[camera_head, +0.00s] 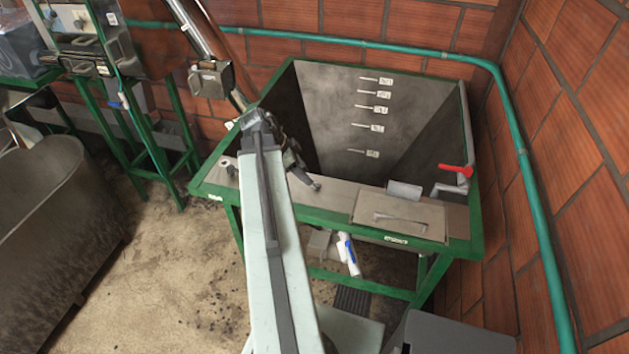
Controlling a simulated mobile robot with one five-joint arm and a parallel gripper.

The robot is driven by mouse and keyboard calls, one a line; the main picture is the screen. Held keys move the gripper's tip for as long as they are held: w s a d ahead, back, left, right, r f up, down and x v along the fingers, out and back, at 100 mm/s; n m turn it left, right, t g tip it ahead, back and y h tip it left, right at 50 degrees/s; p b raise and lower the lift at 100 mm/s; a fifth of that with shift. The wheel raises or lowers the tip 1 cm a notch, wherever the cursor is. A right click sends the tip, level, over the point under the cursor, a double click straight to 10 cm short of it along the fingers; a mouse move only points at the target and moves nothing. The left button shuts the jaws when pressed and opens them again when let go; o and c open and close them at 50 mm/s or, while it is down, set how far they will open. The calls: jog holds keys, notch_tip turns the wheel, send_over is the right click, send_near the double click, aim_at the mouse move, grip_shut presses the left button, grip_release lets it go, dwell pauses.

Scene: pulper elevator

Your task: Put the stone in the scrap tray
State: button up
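My gripper (305,180) is a dark shape past the end of my pale arm, over the front ledge of the green-framed hopper. Its fingers point down and to the right. My arm partly covers it, and I cannot tell whether it is open or holds something. I cannot make out a stone for certain. A small grey lump (228,167) lies on the left end of the ledge; I cannot tell what it is. No scrap tray is clearly recognisable. A small grey box-like piece (404,190) sits at the ledge's right, behind a flat panel (425,220) with a handle-like bar.
The deep hopper (325,100) has level marks on its back wall. A red-handled valve (455,170) stands at its right. A slanted metal tube (205,40) rises at the left. A large grey tank (45,215) stands far left, with open floor (180,280) beside it.

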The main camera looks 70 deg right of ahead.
aim_at(315, 185)
jog(key=b+x, duration=0.2)
jog(key=x, duration=0.1)
jog(key=shift+w+a+b, duration=0.1)
jog(key=shift+w+b, duration=0.1)
jog(key=shift+b, duration=0.1)
jog(key=b+x, duration=0.3)
jog(key=w+b+x, duration=0.1)
jog(key=x, duration=0.1)
jog(key=shift+s+f+b, duration=0.1)
jog(key=shift+f+b, duration=0.2)
jog(key=shift+b, duration=0.05)
jog(key=shift+s+d, duration=0.1)
jog(key=shift+d, duration=0.1)
jog(key=shift+r, duration=0.15)
grip_shut()
jog(key=shift+r, duration=0.15)
